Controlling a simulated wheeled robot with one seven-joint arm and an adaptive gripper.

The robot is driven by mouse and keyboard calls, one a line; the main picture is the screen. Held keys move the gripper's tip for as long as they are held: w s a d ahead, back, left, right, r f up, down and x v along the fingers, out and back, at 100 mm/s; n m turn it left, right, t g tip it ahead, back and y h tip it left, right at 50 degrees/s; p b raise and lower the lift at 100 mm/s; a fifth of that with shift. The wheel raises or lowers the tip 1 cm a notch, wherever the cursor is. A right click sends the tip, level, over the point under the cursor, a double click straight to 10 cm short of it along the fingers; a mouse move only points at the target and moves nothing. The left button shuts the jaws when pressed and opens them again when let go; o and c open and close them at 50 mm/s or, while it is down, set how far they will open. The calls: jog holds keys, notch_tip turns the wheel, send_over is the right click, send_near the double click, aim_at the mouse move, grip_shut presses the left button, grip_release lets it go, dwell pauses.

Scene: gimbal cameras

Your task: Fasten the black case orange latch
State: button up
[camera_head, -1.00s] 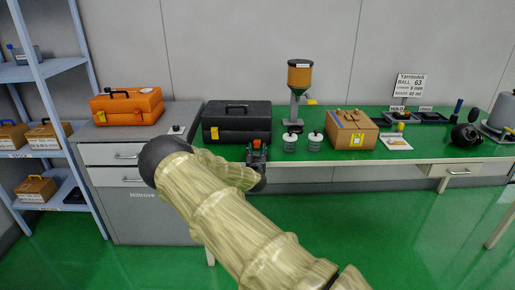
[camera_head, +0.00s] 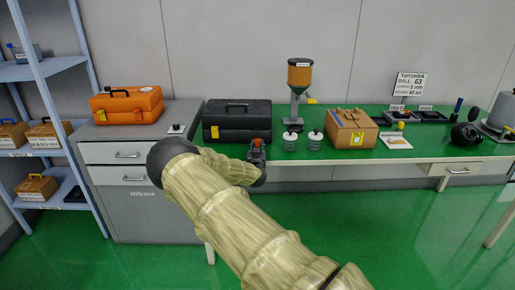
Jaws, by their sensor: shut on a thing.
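The black case (camera_head: 236,110) stands on the left end of the green table, its lid down and its handle on top. A yellow latch (camera_head: 214,131) shows at the left of its front. My gripper (camera_head: 257,145) is at the right part of the case's front and covers it. An orange patch, the orange latch (camera_head: 257,141), shows between the fingers, and the gripper is shut on it. The gripper hides how the latch sits against the lid.
An orange toolbox (camera_head: 128,106) stands on the grey cabinet (camera_head: 150,215) to the left. Two small lidded jars (camera_head: 290,142), a dispenser (camera_head: 298,85) and a cardboard box (camera_head: 351,130) stand right of the case. The floor in front is clear.

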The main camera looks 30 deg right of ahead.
jog(key=shift+w+d+r+g+y+p, duration=0.15)
jog(key=shift+r+g+y+p, duration=1.05)
jog(key=shift+p, duration=0.85)
jog(key=r+g+p, duration=0.1)
jog(key=g+y+p, duration=0.1)
jog(key=r+g, duration=0.1)
jog(key=shift+w+d+r+y+p, duration=0.25)
jog(key=shift+w+r+y+p, duration=0.05)
jog(key=shift+w+p, duration=0.1)
jog(key=shift+w+d+r+g+y+p, duration=0.15)
jog(key=shift+w+r+g+y+p, duration=0.1)
jog(key=shift+g+y, duration=0.25)
jog(key=shift+w+d+r+g+y+p, duration=0.2)
jog(key=shift+r+g+y, duration=0.1)
jog(key=shift+g, duration=0.3)
jog(key=shift+w+d+r+g+y, duration=0.25)
jog(key=shift+w+g+y, duration=0.1)
jog(key=shift+g, duration=0.2)
jog(key=shift+w+d+r+g+y, duration=0.1)
jog(key=shift+w+r+g+y, duration=0.1)
jog(key=shift+g+y, duration=0.25)
jog(key=shift+g, duration=0.3)
jog(key=o, duration=0.9)
jog(key=shift+w+d+f, duration=0.1)
